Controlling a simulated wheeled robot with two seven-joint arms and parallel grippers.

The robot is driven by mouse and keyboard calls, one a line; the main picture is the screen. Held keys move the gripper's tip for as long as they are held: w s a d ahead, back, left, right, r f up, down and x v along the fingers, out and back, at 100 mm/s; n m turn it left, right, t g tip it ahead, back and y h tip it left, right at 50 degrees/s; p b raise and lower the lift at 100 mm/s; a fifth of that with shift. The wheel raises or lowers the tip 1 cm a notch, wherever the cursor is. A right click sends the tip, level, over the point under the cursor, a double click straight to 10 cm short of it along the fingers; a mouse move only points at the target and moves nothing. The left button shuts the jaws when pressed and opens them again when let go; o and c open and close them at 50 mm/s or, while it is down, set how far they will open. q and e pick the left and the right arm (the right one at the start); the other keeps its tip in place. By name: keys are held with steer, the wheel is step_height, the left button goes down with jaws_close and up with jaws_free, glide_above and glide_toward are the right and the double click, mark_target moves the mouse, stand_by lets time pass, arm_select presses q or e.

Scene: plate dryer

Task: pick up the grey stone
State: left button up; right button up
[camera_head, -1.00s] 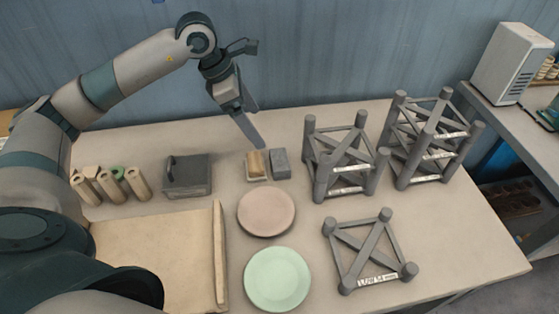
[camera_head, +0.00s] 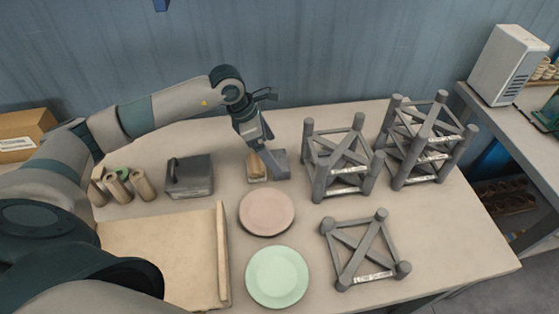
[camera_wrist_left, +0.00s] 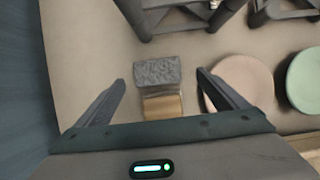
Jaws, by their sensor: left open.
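The grey stone (camera_wrist_left: 157,71) is a rough rectangular block on the table. In the left wrist view it lies between and slightly beyond my fingertips, touching neither. A tan wooden-looking block (camera_wrist_left: 163,108) sits right beside it, nearer to my palm in that view. My left gripper (camera_wrist_left: 161,80) is open and empty, with one finger on each side of the pair. In the head view the left gripper (camera_head: 264,158) is low over the two blocks and partly hides the grey stone (camera_head: 282,168). My right gripper is not in view.
Grey lattice racks (camera_head: 340,160) stand to the right of the stone. A pink plate (camera_head: 267,212) and a green plate (camera_head: 277,277) lie in front. A dark grey box (camera_head: 189,176) with a handle and several tan cylinders (camera_head: 118,188) are to the left. The wall is behind.

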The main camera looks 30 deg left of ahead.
mark_target(280, 160)
arm_select(q)
steer(key=shift+x, duration=0.85)
steer(key=shift+w+d+f+p, duration=0.1)
steer(key=shift+w+f+p, duration=0.1)
steer(key=shift+f+p, duration=0.4)
steer(key=p+x, duration=0.2)
steer(key=shift+w+d+f, duration=0.1)
steer(key=shift+w+f, duration=0.1)
steer(key=shift+f, duration=0.15)
steer(key=shift+w+d+f, duration=0.1)
steer(key=shift+f, duration=0.45)
steer(key=c, duration=1.4)
steer(key=shift+o, duration=0.2)
steer(key=shift+r, duration=0.15)
